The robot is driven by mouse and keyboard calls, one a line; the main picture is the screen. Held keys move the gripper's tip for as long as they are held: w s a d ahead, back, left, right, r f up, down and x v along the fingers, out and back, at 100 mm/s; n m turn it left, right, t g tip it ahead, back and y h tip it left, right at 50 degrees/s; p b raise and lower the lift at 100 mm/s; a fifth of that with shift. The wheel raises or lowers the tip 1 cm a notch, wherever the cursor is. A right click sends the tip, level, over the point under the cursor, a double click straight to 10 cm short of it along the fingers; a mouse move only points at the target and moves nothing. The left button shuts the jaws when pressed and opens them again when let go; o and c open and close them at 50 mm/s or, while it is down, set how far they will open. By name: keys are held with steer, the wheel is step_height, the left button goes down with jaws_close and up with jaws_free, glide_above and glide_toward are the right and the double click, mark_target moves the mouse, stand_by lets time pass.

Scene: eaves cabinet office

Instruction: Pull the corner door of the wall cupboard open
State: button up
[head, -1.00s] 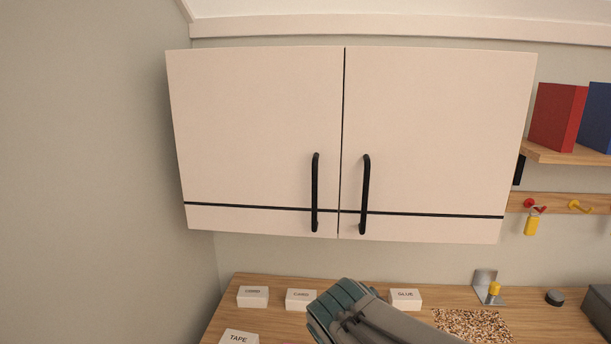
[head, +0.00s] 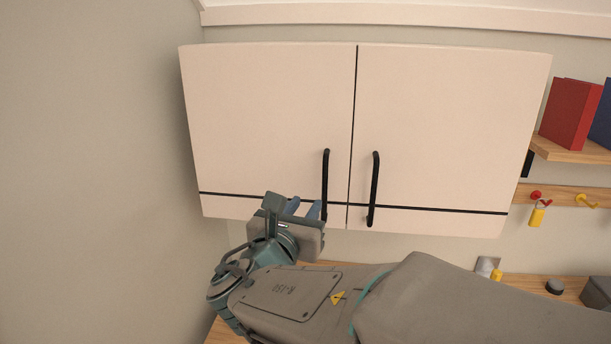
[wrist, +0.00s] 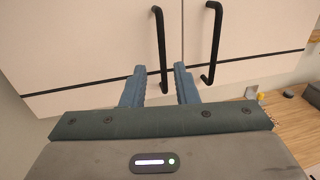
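The wall cupboard has two pale doors, both shut. The corner door (head: 265,120) is the left one, beside the left wall. Its black bar handle (head: 326,175) is upright near the door's right edge; it also shows in the wrist view (wrist: 160,45). My gripper (head: 305,209) is at the lower left of this handle in the head view. In the wrist view my gripper (wrist: 160,85) has its two blue fingers spread apart, and the handle's lower end appears in the gap between them. I cannot tell how deep the handle sits between the fingers.
The right door (head: 450,120) has its own black handle (head: 374,190) close by on the right. A wooden worktop (head: 525,285) lies below, largely hidden by my arm. A shelf with a red binder (head: 570,113) and a hook rail (head: 562,197) are at the right.

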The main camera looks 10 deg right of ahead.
mark_target(324, 180)
steer(key=p+x, duration=0.3)
steer(key=x, duration=1)
steer(key=shift+d+f, duration=0.1)
